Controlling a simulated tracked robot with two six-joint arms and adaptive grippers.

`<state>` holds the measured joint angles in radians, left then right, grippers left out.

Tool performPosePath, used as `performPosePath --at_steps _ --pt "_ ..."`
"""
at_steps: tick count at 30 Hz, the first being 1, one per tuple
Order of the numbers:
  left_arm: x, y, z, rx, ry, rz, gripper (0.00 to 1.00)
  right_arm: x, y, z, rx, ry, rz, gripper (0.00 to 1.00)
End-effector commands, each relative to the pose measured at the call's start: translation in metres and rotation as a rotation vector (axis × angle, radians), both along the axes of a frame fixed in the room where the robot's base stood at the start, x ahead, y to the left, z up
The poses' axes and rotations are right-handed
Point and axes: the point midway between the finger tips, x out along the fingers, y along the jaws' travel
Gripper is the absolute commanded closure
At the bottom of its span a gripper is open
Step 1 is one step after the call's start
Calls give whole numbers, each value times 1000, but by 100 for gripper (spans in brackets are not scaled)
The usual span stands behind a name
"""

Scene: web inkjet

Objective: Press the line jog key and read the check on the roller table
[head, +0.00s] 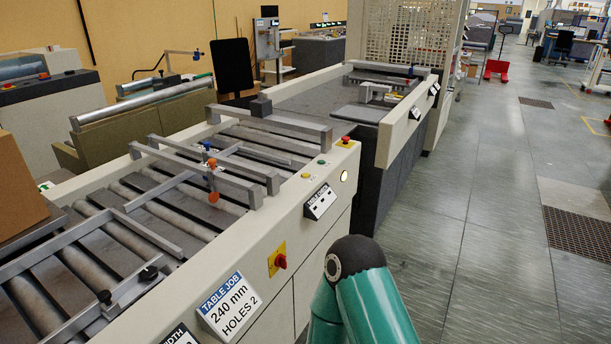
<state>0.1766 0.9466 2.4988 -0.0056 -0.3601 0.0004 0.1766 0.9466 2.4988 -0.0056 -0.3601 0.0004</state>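The roller table (40,297) fills the left of the head view, with grey rollers and metal crossbars. On its right rail are a yellow button (306,175), a green button (322,161) and a red stop button on yellow (345,140). A round white button or lamp (344,176) is on the side face. I cannot tell which is the line jog key. A sign (229,307) reads "TABLE JOB 240 mm HOLES 2". A smaller label (320,202) is too small to read surely. Neither gripper is in view.
A red rotary switch (280,262) sits on a yellow plate on the table's side. A cardboard box (18,192) stands at the left edge. Another machine (398,130) adjoins the table's far end. My teal arm link shows at the bottom.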

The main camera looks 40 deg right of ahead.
Motion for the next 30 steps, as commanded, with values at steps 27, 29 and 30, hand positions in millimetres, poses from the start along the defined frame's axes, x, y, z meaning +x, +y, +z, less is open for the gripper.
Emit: performPosePath --at_steps 27,29,30 --pt "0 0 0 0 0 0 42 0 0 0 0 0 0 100" --pt "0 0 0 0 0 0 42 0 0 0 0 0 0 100" --pt "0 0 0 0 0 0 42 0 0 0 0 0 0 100"
